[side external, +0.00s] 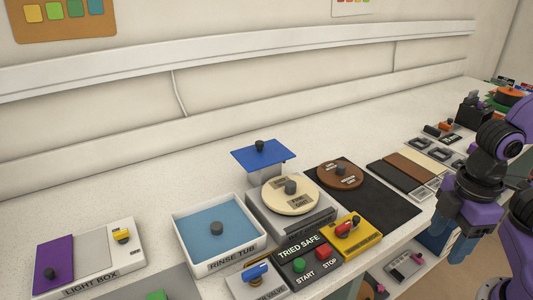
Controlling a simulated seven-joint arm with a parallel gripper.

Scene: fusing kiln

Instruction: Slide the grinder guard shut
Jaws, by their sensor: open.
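A grey box (268,214) with an unclear front label stands behind the tried safe panel, and a round cream disc (283,203) with a dark knob lies on it. Behind it a flat blue plate (247,154) with a dark knob sits raised on a pale support. I cannot tell for certain which part is the grinder guard; the blue plate is the likeliest. My gripper (452,232) is at the right, in front of the bench edge, with its blue fingers pointing down. It is open and empty, well away from the grey box and blue plate.
The rinse tub (176,222) and light box (128,248) stand to the left. The tried safe panel (318,263) and a yellow box (366,242) with a red handle are in front. A black mat (390,211) with a brown disc (340,174) lies right. The bench behind is clear.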

